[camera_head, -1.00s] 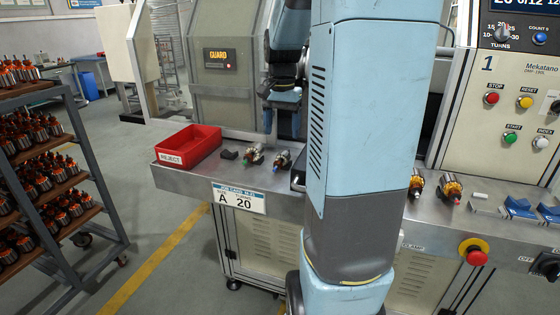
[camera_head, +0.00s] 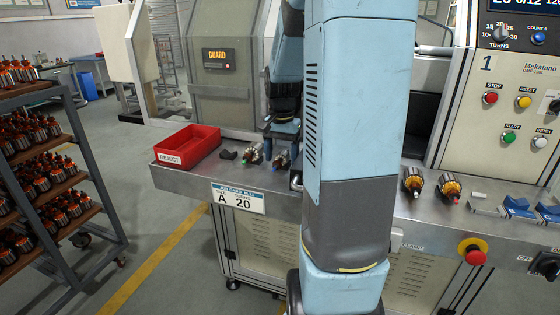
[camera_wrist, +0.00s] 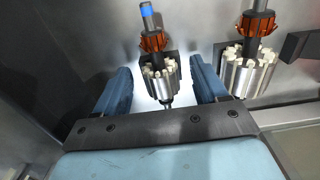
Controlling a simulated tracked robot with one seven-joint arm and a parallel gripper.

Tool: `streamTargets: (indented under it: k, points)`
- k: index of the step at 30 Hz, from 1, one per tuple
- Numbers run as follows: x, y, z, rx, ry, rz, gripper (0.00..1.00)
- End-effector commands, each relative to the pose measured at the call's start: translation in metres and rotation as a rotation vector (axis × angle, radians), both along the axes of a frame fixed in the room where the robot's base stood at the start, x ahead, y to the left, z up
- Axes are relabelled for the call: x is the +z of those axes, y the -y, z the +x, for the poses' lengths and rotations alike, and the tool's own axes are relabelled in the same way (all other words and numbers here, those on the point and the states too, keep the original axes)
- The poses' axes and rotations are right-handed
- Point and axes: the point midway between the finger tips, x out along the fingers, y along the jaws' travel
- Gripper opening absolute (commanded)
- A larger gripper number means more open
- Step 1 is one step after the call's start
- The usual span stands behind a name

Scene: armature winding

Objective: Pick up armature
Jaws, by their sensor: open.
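The armature with the blue tip (camera_head: 282,161) lies on the steel worktop, partly hidden by my arm in the head view. In the wrist view this armature (camera_wrist: 162,78) has a silver slotted core, an orange part and a blue shaft end. My gripper (camera_wrist: 160,70) is open, with one blue finger on each side of its core and a visible gap on both sides. In the head view my gripper (camera_head: 281,148) is low over the worktop. A second armature with a green tip (camera_head: 253,155) lies beside it; it also shows in the wrist view (camera_wrist: 247,72), outside the fingers.
A red reject bin (camera_head: 188,148) stands left on the worktop (camera_head: 320,205), with a small dark block (camera_head: 228,154) beside it. Two more armatures (camera_head: 413,182) (camera_head: 449,187) and blue holders (camera_head: 520,209) lie right. A rack of armatures (camera_head: 75,130) stands far left.

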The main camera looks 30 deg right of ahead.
Motion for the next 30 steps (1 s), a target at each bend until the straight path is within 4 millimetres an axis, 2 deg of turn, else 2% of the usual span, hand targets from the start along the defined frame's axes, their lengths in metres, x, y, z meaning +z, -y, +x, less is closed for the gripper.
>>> streamTargets:
  k: [3,23,30]
  points:
    - [0.0002,-0.0002,0.0001,0.0,0.0,0.0,0.69]
    - [0.0003,-0.0005,0.0001,0.001,0.0,0.0,0.06]
    - [0.0013,-0.0005,0.0002,0.001,0.0,0.0,0.06]
